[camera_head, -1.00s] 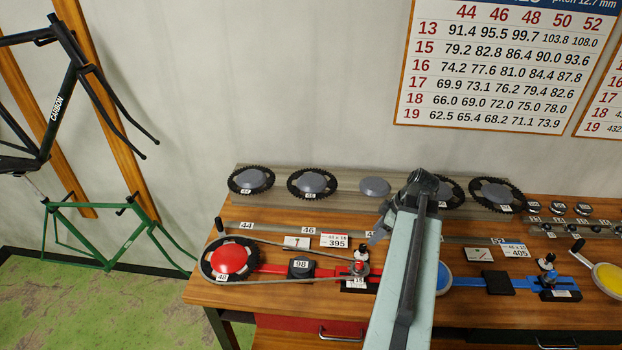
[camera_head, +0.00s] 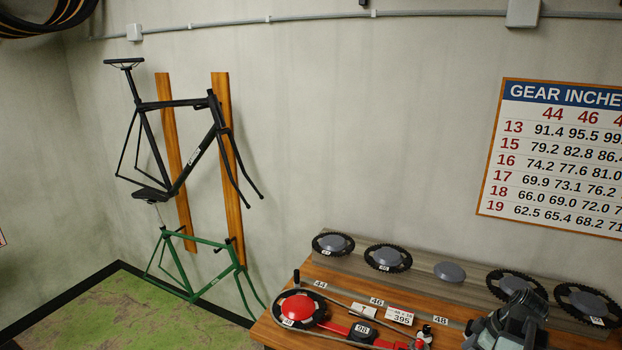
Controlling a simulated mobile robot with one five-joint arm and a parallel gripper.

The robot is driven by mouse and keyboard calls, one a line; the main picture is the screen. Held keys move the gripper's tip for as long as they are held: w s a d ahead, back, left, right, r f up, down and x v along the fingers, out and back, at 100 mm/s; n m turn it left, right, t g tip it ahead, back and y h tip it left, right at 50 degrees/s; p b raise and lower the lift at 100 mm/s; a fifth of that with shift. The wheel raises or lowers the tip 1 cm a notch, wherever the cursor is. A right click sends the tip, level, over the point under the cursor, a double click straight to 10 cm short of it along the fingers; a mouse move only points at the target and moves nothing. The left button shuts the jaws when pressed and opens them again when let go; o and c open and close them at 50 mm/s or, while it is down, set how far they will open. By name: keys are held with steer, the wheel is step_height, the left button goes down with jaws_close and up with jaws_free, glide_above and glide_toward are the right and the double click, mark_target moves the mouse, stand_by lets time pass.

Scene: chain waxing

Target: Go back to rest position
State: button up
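My gripper (camera_head: 514,318) shows at the lower right, above the workbench and in front of the chainrings on the back rack. Its fingers are too foreshortened and dark to tell whether they are open or shut, and I see nothing clearly held. On the wooden workbench (camera_head: 330,272) below it, a red-hubbed chainring (camera_head: 298,309) with a chain around it sits at the left end of a red bar. A black block marked 98 (camera_head: 361,331) stands on the bar. The right part of the bench is out of view.
A rack (camera_head: 462,284) along the back of the bench carries several chainrings. A black frame (camera_head: 172,140) and a green frame (camera_head: 195,265) hang on the left wall. A gear chart (camera_head: 553,160) hangs at right. The green floor (camera_head: 130,315) at left is clear.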

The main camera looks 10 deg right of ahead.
steer(key=w+a, duration=0.2)
steer(key=a, duration=0.1)
steer(key=w+a+f+n+b, duration=0.1)
steer(key=w+a, duration=0.2)
steer(key=w+a+f+n, duration=0.1)
steer(key=w+a, duration=0.2)
steer(key=shift+a+g+y, duration=0.3)
steer(key=shift+a+g, duration=0.05)
steer(key=shift+g, duration=0.05)
steer(key=w+a+n, duration=0.1)
steer(key=a, duration=0.3)
steer(key=w+a+f+n+b, duration=0.1)
steer(key=w+a, duration=0.1)
steer(key=a, duration=0.2)
steer(key=w+a+f+g+b, duration=0.1)
steer(key=a, duration=0.4)
steer(key=shift+w+f+n, duration=0.2)
steer(key=shift+w+n, duration=0.2)
steer(key=a+f+m+g+h+b, duration=0.2)
steer(key=a+m, duration=0.9)
steer(key=a, duration=0.6)
steer(key=shift+s+a+f+m+h+b, duration=0.15)
steer(key=shift+s+f+m+h+b, duration=0.2)
steer(key=shift+f+h, duration=0.4)
steer(key=shift+f, duration=0.1)
